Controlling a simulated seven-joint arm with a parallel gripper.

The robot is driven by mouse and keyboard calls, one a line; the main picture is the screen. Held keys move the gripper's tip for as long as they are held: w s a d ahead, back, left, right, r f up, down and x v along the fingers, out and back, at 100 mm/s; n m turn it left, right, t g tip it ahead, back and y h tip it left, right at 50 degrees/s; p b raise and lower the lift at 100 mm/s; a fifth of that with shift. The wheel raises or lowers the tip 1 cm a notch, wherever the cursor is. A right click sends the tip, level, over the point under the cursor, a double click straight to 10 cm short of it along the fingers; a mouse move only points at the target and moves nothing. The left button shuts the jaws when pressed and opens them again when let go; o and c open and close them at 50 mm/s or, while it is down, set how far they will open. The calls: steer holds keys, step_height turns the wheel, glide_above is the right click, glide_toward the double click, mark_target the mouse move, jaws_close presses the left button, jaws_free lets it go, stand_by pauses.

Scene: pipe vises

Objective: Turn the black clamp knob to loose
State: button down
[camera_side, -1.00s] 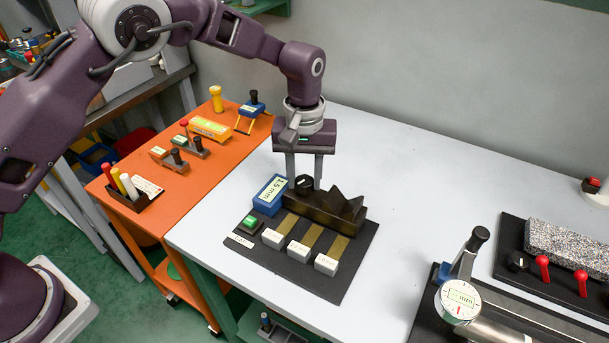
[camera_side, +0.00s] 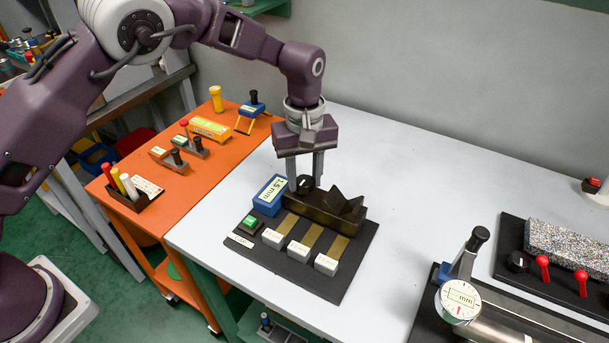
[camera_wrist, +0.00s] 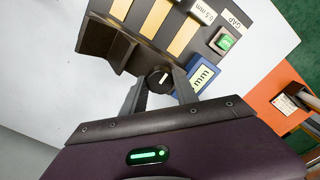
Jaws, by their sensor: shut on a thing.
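The black knob (camera_side: 304,184) with a white pointer line sits at the left end of the dark brown V-notched block (camera_side: 345,204). My gripper (camera_side: 304,182) points straight down with one finger on each side of this knob, shut on it. In the wrist view the knob (camera_wrist: 160,80) lies between the two fingertips (camera_wrist: 158,84), its white line facing the camera. The fingers hide part of the knob's sides.
A blue 1.5 mm display (camera_side: 271,195) stands close left of the knob. A green button (camera_side: 250,222) and several white labelled blocks (camera_side: 299,250) line the base plate's front. Another fixture with a black knob (camera_side: 517,261) and red levers (camera_side: 543,265) lies right.

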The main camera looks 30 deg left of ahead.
mark_target(305, 180)
steer(key=shift+r, duration=0.1)
steer(key=c, duration=0.9)
jaws_free()
steer(key=shift+c, duration=0.2)
step_height(305, 180, up, 6)
steer(key=shift+r, duration=0.5)
